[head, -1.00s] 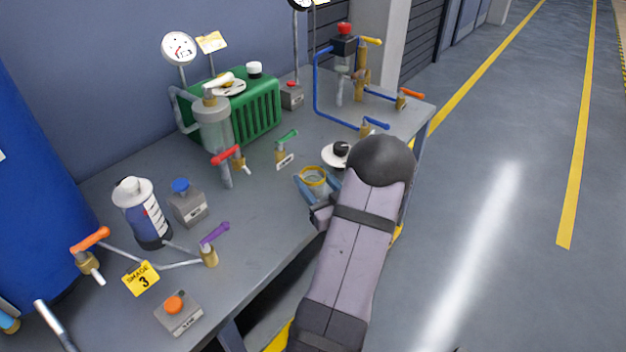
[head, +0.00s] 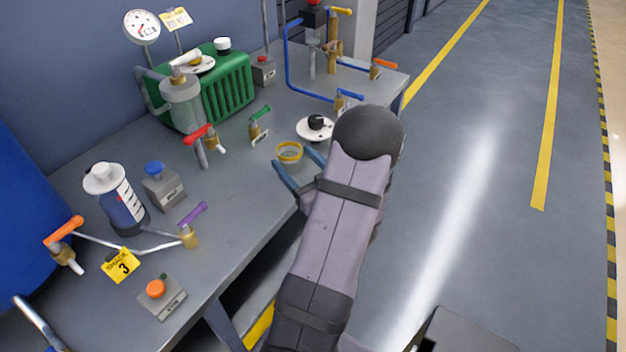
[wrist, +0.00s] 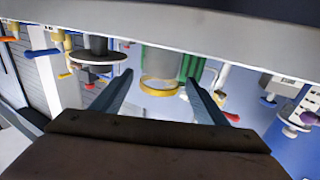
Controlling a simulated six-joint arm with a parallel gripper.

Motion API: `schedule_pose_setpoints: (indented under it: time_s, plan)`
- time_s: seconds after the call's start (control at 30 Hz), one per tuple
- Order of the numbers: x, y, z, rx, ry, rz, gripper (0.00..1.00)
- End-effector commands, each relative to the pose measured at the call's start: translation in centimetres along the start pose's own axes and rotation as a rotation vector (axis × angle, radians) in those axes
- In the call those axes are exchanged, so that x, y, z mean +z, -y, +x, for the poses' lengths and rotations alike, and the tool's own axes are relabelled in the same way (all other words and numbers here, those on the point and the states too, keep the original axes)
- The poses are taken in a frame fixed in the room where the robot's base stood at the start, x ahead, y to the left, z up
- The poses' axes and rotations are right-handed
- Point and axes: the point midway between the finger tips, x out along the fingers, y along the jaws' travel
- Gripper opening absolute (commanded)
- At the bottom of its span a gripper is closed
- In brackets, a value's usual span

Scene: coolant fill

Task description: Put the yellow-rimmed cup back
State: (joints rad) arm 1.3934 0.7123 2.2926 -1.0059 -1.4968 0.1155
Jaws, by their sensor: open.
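The yellow-rimmed cup (head: 289,153) is a clear cup that stands upright on the grey bench near its front edge. In the wrist view the cup (wrist: 160,86) shows upside down, with its yellow rim lowest in the picture. My gripper (head: 291,158) is open, its two blue fingers pointing at the cup from the front edge. In the wrist view the fingers (wrist: 159,78) stand apart on either side of the cup, with a gap on each side. The cup appears at the fingertips, and nothing is held.
A white disc with a black knob (head: 316,128) lies just right of the cup. A green-handled valve (head: 257,125) stands behind it, and a red-handled valve (head: 206,137) stands left. The green radiator (head: 228,95) is at the back. Bare bench (head: 235,185) lies left of the cup.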

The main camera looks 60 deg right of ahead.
Motion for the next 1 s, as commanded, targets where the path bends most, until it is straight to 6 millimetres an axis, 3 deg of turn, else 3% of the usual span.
schedule_pose_setpoints:
  time_s: [0.2, 0.4, 0.63, 1.0]
  plan:
    - [0.1, -0.2, -4.3, 0.007, -0.001, 0.0, 0.67]
    - [0.0, -0.1, -7.0, 0.005, -0.002, 0.0, 0.67]
    - [0.0, 0.0, -8.5, 0.002, -0.001, 0.001, 0.67]
    - [0.0, 0.0, -8.7, -0.001, -0.001, 0.0, 0.67]
